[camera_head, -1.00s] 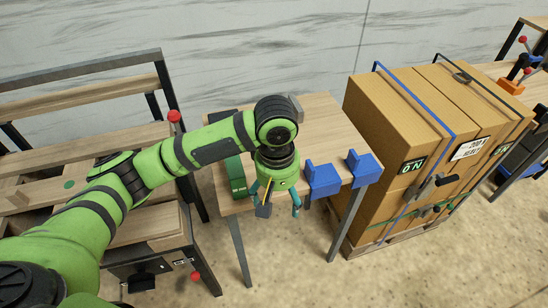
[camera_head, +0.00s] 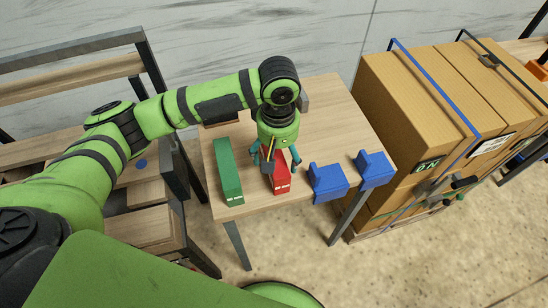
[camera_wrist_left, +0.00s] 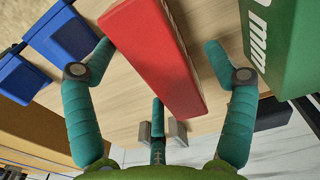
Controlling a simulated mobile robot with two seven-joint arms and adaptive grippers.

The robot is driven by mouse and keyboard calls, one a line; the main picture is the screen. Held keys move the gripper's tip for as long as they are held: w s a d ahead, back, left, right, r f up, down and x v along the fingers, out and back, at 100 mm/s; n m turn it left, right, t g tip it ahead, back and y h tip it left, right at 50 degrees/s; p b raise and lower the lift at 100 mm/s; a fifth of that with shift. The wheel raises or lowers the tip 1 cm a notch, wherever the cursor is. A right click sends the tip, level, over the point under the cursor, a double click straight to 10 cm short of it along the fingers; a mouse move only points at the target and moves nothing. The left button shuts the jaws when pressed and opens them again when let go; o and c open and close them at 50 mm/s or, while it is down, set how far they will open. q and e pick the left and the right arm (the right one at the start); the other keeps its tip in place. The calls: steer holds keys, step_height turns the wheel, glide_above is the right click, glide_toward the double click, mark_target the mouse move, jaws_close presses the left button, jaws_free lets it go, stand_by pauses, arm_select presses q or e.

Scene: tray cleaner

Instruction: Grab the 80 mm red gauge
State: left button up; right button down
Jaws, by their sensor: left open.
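The red gauge (camera_head: 281,184) is a long block lying on the wooden table, partly hidden under my left gripper (camera_head: 276,164). The wrist view shows the red gauge (camera_wrist_left: 160,60) running between the two side fingers of the left gripper (camera_wrist_left: 158,48). The gripper is open and empty. I see no size marking on the red gauge. My right gripper is not in view.
A green gauge (camera_head: 228,172) lies left of the red one, close to a finger in the wrist view (camera_wrist_left: 290,45). Two blue blocks (camera_head: 328,182) (camera_head: 374,168) sit at the table's front right edge. Cardboard boxes (camera_head: 415,110) stand right of the table (camera_head: 330,110).

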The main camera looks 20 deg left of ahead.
arm_select(q)
steer(key=f, duration=0.3)
steer(key=shift+w, duration=0.25)
steer(key=shift+f, duration=0.3)
steer(key=c, duration=1.5)
steer(key=shift+o, duration=0.2)
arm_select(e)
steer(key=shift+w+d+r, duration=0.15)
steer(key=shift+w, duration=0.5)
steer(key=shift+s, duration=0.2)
